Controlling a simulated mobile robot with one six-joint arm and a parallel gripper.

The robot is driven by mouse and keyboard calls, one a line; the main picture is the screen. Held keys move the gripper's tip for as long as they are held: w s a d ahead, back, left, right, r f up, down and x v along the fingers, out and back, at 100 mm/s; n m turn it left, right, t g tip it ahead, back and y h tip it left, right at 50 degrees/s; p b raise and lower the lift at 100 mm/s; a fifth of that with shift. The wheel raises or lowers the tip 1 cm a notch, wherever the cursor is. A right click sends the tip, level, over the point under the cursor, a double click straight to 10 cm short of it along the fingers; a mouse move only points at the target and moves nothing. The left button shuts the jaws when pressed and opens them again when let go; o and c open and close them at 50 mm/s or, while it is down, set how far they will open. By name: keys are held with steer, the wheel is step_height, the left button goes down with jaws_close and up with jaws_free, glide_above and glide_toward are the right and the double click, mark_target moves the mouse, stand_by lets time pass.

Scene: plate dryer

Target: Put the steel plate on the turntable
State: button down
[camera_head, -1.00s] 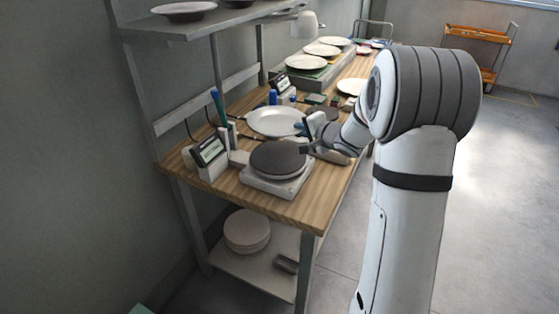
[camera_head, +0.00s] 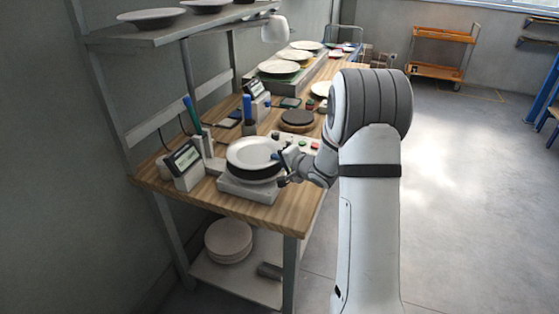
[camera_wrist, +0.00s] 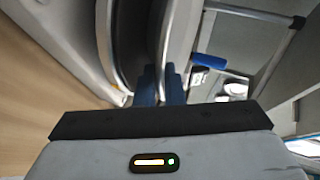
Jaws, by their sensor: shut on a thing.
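The steel plate (camera_head: 252,151), a pale round dish with a raised rim, is over the turntable in the head view. The dark round top of the turntable (camera_head: 252,178) shows just below the plate's near edge, above its pale square base (camera_head: 240,193). My gripper (camera_head: 284,163) is shut on the plate's right rim. In the wrist view my blue fingertips (camera_wrist: 160,78) are close together at a curved metal rim. The plate looks almost level; I cannot tell whether it touches the turntable. Most of the turntable's top is hidden under the plate.
A display unit (camera_head: 185,163) stands left of the turntable, with blue and green upright items behind. A second dark round disc (camera_head: 297,117) lies farther back on the wooden bench (camera_head: 180,187). Plates stand on a rear riser and the upper shelf (camera_head: 160,34).

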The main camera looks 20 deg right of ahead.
steer(key=shift+r, duration=0.15)
steer(key=c, duration=2)
jaws_free()
steer(key=shift+f, duration=0.2)
steer(key=shift+o, duration=1)
steer(key=shift+s+r, duration=0.1)
steer(key=shift+r, duration=0.05)
steer(key=s+d+r+n+g+h, duration=0.1)
steer(key=s+d+r+h, duration=0.25)
steer(key=s, duration=0.35)
steer(key=s+d+r+n+h, duration=0.2)
steer(key=s+r+h, duration=0.1)
steer(key=s+r, duration=0.25)
steer(key=s+a+n+g, duration=0.4)
steer(key=s+a, duration=0.1)
steer(key=s, duration=0.8)
steer(key=s+a+n+g, duration=0.4)
steer(key=s+g, duration=0.1)
steer(key=s, duration=0.8)
steer(key=shift+a+y, duration=0.4)
steer(key=shift+y, duration=0.05)
